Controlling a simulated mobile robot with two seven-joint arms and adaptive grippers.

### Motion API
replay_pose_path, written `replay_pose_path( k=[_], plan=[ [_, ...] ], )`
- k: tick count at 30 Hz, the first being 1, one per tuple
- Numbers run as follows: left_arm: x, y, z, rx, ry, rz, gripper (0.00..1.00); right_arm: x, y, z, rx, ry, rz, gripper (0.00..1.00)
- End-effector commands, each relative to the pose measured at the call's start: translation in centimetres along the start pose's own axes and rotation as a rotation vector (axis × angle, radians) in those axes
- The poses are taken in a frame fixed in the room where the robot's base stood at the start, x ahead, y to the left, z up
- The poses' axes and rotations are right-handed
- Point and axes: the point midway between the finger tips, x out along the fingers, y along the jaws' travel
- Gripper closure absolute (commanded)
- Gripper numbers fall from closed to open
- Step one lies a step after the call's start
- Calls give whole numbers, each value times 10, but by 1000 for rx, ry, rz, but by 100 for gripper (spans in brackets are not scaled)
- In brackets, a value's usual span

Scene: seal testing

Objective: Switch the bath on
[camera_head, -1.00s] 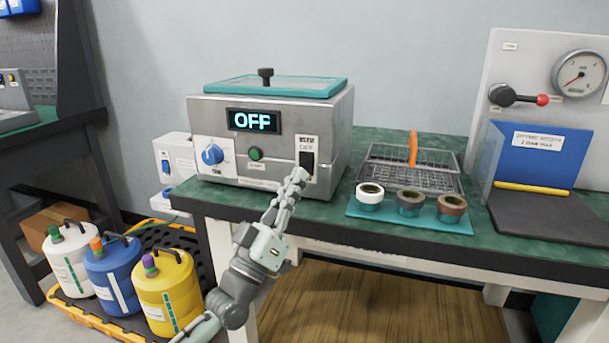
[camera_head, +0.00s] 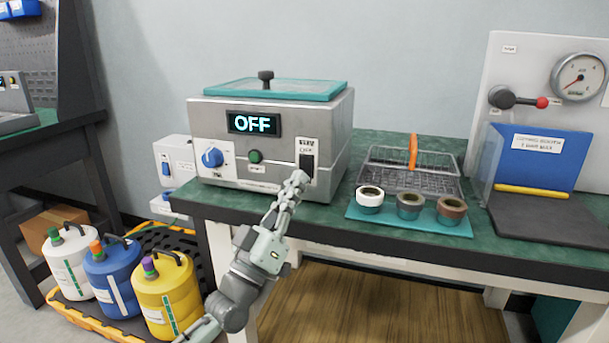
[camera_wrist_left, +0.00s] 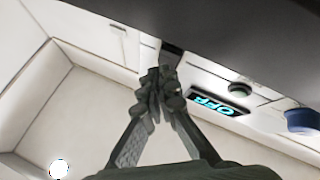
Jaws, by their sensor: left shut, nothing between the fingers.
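The bath (camera_head: 270,135) is a grey metal box with a teal lid on the green bench. Its display (camera_head: 254,122) reads OFF, and the display also shows in the left wrist view (camera_wrist_left: 218,101). A black rocker switch (camera_head: 307,160) sits in a white label plate at the right of the bath's front. My left gripper (camera_head: 299,178) is shut and empty, with its tips just below and in front of the switch. In the left wrist view the fingertips (camera_wrist_left: 161,82) lie close to the dark switch (camera_wrist_left: 171,56); I cannot tell whether they touch it. My right gripper is not in view.
A blue knob (camera_head: 212,157) and a green button (camera_head: 255,155) are left of the switch. A wire basket (camera_head: 385,172) and a teal tray (camera_head: 420,224) with several rings stand at right. Coloured canisters (camera_head: 165,290) stand on the floor at left.

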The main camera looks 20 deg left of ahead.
Motion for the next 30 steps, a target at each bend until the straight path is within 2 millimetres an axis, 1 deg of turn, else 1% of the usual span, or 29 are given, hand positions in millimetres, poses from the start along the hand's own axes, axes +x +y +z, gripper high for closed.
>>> replay_pose_path(
  k=[10, 18, 30],
  plan=[
    [0, 0, 0, 0, 0, 0, 100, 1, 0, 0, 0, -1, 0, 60],
    [6, -4, 4, 1, 0, 0, 100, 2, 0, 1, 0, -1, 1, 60],
    [6, -5, 5, 0, 0, 0, 100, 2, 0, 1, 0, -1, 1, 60]
  ],
)
